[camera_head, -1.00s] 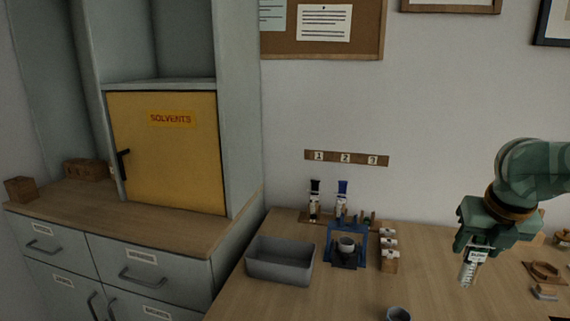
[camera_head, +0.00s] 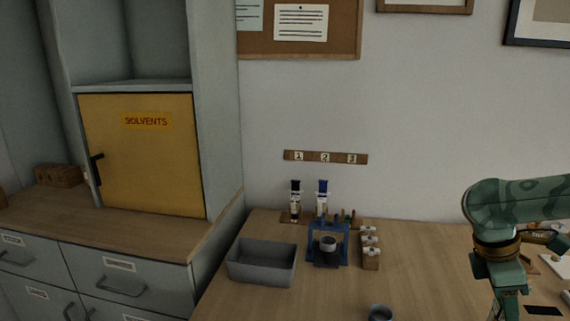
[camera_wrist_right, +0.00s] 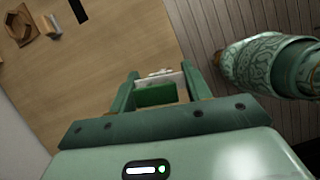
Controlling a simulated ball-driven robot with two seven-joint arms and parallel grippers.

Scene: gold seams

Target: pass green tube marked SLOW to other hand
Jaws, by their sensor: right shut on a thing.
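My right gripper (camera_head: 507,300) hangs down at the lower right of the head view, with its fingertips cut off by the bottom edge. In the right wrist view my right gripper (camera_wrist_right: 160,88) is shut on a tube, whose green part (camera_wrist_right: 155,94) shows between the fingers with a whitish part beyond it. No SLOW marking is readable on it now. The tube is not visible in the head view. My left gripper is not seen in either view.
A rack with a black-capped tube (camera_head: 295,200) and a blue-capped tube (camera_head: 321,198) stands at the back of the bench. A grey bin (camera_head: 262,262), a blue stand (camera_head: 344,247) and a small cup (camera_head: 380,313) are nearby. The bench right of them is largely clear.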

